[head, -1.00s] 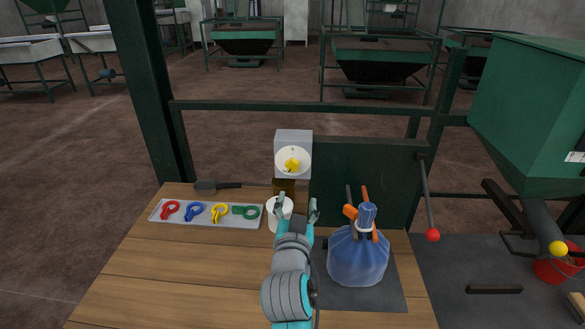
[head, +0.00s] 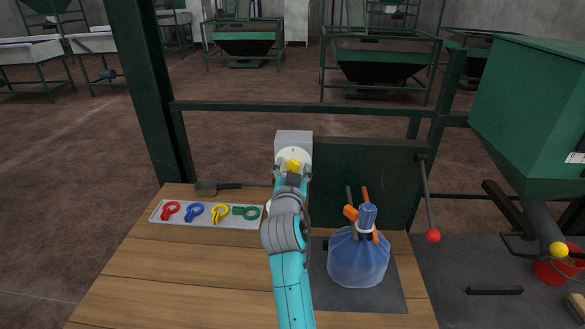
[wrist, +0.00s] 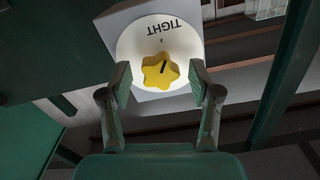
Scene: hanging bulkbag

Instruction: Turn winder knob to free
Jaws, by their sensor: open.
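The winder knob is a yellow star-shaped knob (wrist: 161,72) with a dark pointer line, on a white round dial (wrist: 184,47). The dial carries the word TIGHT, upside down in the wrist view, and sits on a grey box (head: 294,139) at the back of the table. In the head view the yellow knob (head: 293,166) shows just above my wrist. My gripper (wrist: 160,80) is open, with one finger on each side of the knob. A gap shows between the fingers and the knob. Any other dial marking is hidden or unreadable.
A grey tray (head: 157,213) with red, blue, yellow and green clips lies on the wooden table (head: 160,262). A dark scoop (head: 207,187) lies behind it. A tied blue bag (head: 358,257) stands right of my arm. A red-ended lever (head: 432,236) hangs at right.

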